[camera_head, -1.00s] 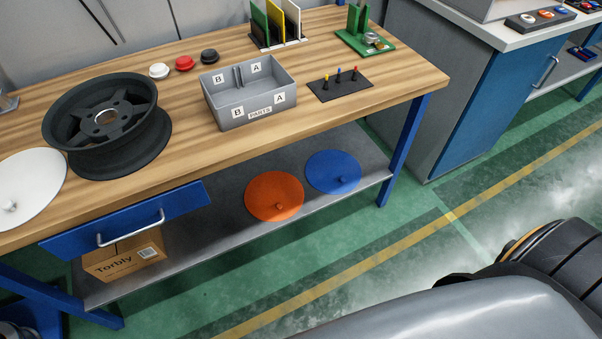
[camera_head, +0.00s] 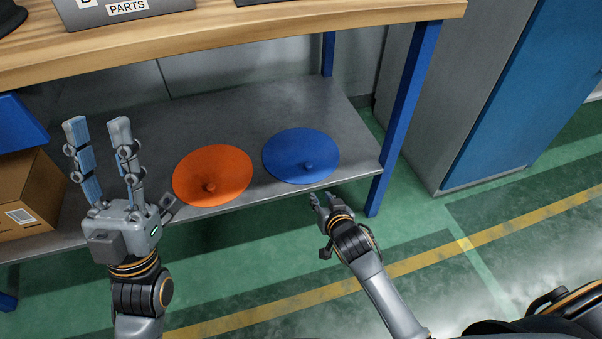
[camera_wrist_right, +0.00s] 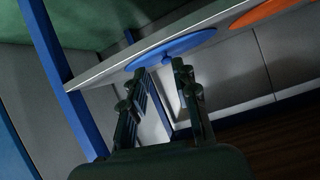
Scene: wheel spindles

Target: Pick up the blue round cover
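The blue round cover (camera_head: 295,150) lies flat on the grey lower shelf, with a small knob (camera_head: 308,167) near its front edge. In the right wrist view the blue cover (camera_wrist_right: 172,48) is a thin slanted disc just beyond my fingertips. My right gripper (camera_head: 320,196) is just in front of the shelf edge below the cover, apart from it. Its fingers stand apart and empty in the wrist view (camera_wrist_right: 160,72). My left gripper (camera_head: 97,122) points up at the shelf's left part, fingers spread and empty.
An orange round cover (camera_head: 213,176) lies left of the blue one. A cardboard box (camera_head: 30,195) is on the shelf's left. The wooden tabletop (camera_head: 300,35) overhangs the shelf. A blue table leg (camera_head: 398,120) stands to the right.

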